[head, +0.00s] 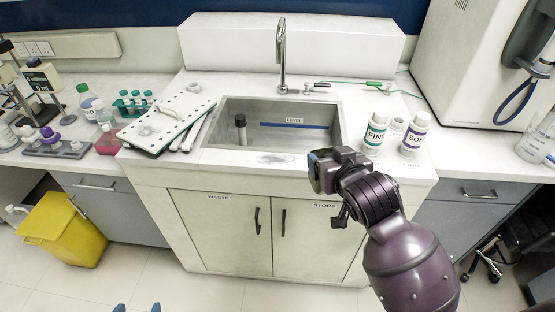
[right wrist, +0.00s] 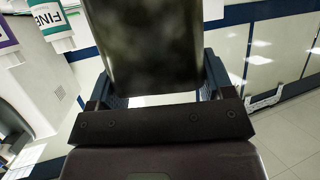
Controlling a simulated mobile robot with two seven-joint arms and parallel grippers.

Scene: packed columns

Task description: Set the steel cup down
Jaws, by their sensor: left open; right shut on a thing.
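My right gripper (head: 328,168) is in front of the sink's front ledge, near its right end. The right wrist view shows its two fingers on either side of a dark, shiny, straight-sided thing, the steel cup (right wrist: 142,45), and it is shut on it. In the head view I cannot make out the cup; the gripper and wrist seem to hide it. Only the blue fingertips of my left gripper (head: 137,308) show, at the bottom edge of the head view. They are apart with nothing seen between them.
The sink (head: 225,160) holds a dark upright cylinder (head: 240,128). The FINE bottle (head: 375,135) and SOFT bottle (head: 414,137) stand right of it. A grey oval mark (head: 277,157) lies on the clear front ledge. A white perforated board (head: 165,118) lies left.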

